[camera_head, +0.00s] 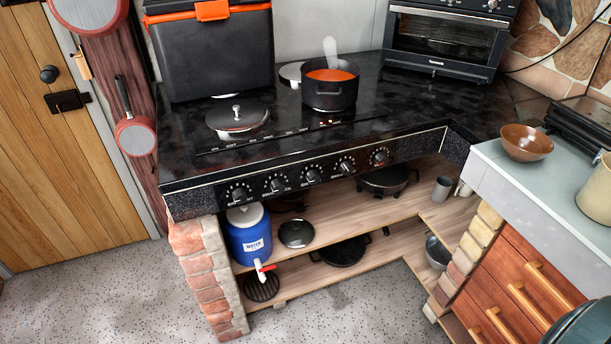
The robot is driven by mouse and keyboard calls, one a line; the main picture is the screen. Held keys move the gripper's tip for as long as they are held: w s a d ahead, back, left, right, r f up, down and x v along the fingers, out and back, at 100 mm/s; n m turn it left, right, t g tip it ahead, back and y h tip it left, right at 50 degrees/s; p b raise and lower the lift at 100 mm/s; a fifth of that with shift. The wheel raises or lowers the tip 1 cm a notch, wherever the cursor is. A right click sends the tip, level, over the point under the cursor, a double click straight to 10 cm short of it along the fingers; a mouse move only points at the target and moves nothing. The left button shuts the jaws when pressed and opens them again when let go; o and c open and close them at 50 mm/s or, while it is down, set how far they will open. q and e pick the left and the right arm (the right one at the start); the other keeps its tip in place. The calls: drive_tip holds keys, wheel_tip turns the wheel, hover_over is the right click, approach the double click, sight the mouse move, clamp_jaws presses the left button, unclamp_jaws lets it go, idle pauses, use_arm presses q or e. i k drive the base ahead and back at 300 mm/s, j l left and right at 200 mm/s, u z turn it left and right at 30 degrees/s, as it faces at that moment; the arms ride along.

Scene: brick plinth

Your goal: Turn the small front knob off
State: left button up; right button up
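A row of several round black knobs with white markings runs along the front panel (295,175) of the black cooktop. They include a leftmost knob (238,193), a middle knob (313,173) and a rightmost knob (380,156). I cannot tell from this view which one is the small front knob, or read their settings. A black pot (330,96) with orange contents stands on the cooktop, with a pale wisp above it. Small lights (327,122) glow on the glass in front of the pot. Neither of my grippers is in view.
A lidded pan (237,117) and a large black box (212,55) stand on the cooktop's left. A toaster oven (445,38) is behind. A brown bowl (526,142) sits on the right counter. A blue water jug (249,236) is below. The floor (120,290) in front is clear.

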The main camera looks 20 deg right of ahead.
sight(346, 167)
drive_tip(key=z, duration=1.7)
drive_tip(key=i+l, duration=0.15)
drive_tip(key=l, duration=0.2)
drive_tip(key=i+l, duration=0.2)
drive_tip(key=l, duration=0.1)
